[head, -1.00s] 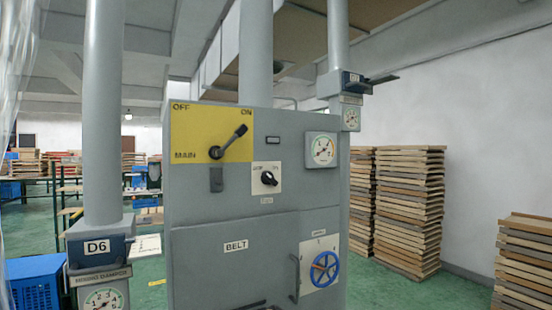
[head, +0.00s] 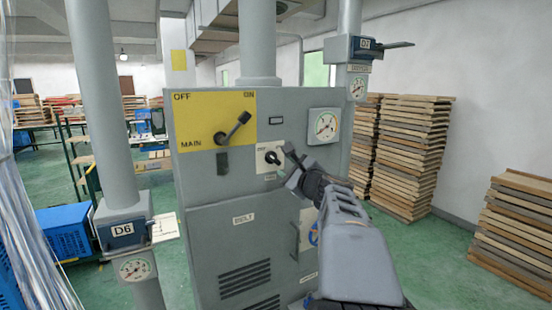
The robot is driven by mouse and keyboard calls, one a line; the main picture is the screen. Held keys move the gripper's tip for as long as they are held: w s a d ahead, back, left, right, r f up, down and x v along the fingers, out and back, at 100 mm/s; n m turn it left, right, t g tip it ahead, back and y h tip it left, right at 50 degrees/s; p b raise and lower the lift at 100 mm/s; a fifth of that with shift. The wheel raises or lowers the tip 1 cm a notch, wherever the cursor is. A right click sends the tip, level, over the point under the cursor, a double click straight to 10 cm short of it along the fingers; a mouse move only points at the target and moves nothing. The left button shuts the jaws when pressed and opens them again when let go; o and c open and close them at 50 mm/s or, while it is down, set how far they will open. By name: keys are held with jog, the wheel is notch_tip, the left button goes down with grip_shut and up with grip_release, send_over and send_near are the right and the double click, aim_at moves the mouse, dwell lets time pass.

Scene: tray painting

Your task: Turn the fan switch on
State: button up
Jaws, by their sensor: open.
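The fan switch (head: 272,157) is a black rotary knob on a small white plate on the front of the grey control cabinet (head: 205,211). Its plate is partly hidden on the right by my gripper. My gripper (head: 288,165) is open, just right of the knob and very close to it. I cannot tell whether a finger touches the knob. The plate's lettering is too small to read.
The MAIN lever (head: 233,128) on its yellow plate points up right, toward ON. A dial gauge (head: 324,126) is right of the switch. A D6 pipe (head: 106,100) stands left. Stacked boards (head: 415,155) stand right, with green floor between.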

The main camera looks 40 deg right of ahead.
aim_at(276, 160)
jog(key=w, duration=0.2)
jog(key=w+p, duration=0.1)
jog(key=w, duration=0.2)
jog(key=w+d, duration=0.1)
jog(key=w, duration=0.2)
jog(key=shift+s, duration=0.1)
grip_shut()
